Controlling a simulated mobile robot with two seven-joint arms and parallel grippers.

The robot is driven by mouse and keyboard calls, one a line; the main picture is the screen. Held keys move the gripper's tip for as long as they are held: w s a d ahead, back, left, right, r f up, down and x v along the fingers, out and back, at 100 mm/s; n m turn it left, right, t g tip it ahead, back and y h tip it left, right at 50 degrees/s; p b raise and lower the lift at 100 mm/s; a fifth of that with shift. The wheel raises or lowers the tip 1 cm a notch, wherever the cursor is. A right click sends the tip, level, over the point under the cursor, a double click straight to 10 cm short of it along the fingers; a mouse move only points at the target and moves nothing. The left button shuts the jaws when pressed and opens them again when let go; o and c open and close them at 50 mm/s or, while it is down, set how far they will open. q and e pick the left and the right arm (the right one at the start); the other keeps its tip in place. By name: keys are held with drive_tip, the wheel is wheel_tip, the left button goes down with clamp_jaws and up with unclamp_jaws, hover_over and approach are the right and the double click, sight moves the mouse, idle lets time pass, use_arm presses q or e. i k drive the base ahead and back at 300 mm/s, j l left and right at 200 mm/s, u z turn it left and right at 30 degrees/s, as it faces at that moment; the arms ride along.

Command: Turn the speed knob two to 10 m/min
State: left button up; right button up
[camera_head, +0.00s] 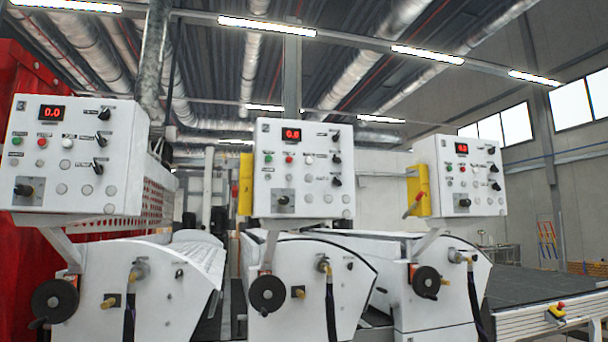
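Three white control panels stand in a row: a left panel (80,185), a middle panel (301,148) and a right panel (458,170). The left panel's red display (52,113) and the middle panel's display (291,134) read 0.0; the right panel's display (461,149) is too small to read surely. The middle panel has an upper black knob (336,158), a lower black knob (336,181) and a dark knob on a metal plate (283,200). The labels are too small to read, so I cannot tell which is the speed knob. Neither gripper is in view.
White machine bodies with black handwheels, at left (55,301), middle (267,294) and right (427,282), stand below the panels. A yellow bracket (418,190) is beside the right panel. A dark conveyor (530,286) extends at right. A red curtain (25,262) hangs at far left.

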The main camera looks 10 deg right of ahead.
sight(283, 200)
drive_tip(key=i+l+z, duration=0.1)
drive_tip(key=i+l, duration=0.35)
drive_tip(key=i+l+z, duration=0.1)
drive_tip(key=i+l, duration=0.3)
drive_tip(key=i, duration=0.15)
drive_tip(key=i+l+z, duration=0.15)
drive_tip(key=i+l, duration=0.2)
drive_tip(key=i, duration=0.15)
drive_tip(key=i+l+z, duration=0.1)
drive_tip(key=i+l, duration=0.2)
drive_tip(key=i, duration=0.2)
